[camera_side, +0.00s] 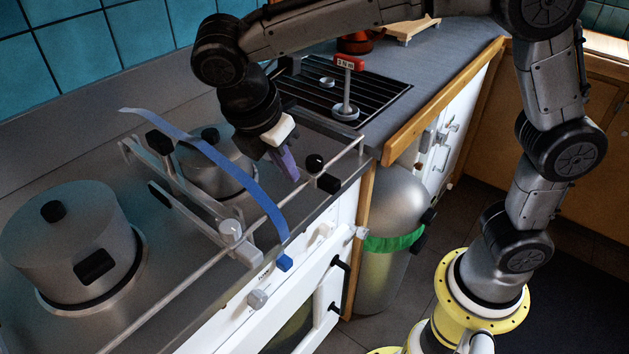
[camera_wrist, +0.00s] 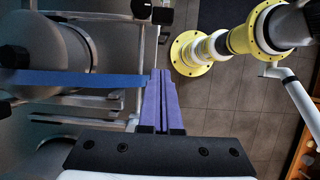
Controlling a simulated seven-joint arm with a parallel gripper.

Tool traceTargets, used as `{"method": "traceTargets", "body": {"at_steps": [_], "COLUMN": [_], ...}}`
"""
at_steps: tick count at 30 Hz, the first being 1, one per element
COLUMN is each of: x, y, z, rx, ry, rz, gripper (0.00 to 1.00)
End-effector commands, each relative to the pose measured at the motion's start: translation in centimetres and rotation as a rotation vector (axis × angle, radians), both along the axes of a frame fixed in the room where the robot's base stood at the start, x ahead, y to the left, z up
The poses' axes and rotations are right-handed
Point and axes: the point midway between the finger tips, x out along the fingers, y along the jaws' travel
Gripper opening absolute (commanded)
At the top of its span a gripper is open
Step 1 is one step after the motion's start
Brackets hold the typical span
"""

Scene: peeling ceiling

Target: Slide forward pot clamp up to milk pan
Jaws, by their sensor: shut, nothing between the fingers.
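The milk pan (camera_side: 211,172), a small lidded steel pot, stands on the stove in the side view. A metal pot clamp (camera_side: 185,190) with black knobs lies along its left side, with a blue strap (camera_side: 225,168) running over it. Another clamp end (camera_side: 316,163) with black knobs sits on the front rail, right of the pan. I cannot tell which clamp is the forward one. My gripper (camera_side: 290,170) has purple fingers, shut and empty, right of the pan near the rail. In the wrist view, the shut fingers (camera_wrist: 161,85) point past the strap (camera_wrist: 75,78); contact is unclear.
A large lidded pot (camera_side: 72,240) stands at the left. The front rail (camera_side: 185,285) runs along the stove edge. A red-topped stand (camera_side: 347,80) sits on the black grate. A steel bin with a green band (camera_side: 390,242) stands below on the floor.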

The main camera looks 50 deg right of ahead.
Motion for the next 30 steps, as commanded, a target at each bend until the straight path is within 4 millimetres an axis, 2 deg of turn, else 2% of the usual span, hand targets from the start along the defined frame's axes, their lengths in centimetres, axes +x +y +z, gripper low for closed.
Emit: {"method": "traceTargets", "body": {"at_steps": [5, 19, 24, 30], "x": [-0.1, -0.2, -0.1, -0.1], "y": [-0.5, -3.8, -6.3, -7.5], "z": [-1.4, -9.6, -9.2, -9.2], "rx": [-0.001, -0.001, 0.001, 0.002], "ry": [0.002, 0.004, 0.000, 0.000], "rz": [0.002, -0.001, -0.002, 0.000], "gripper": [0.00, 0.00, 0.00, 0.00]}}
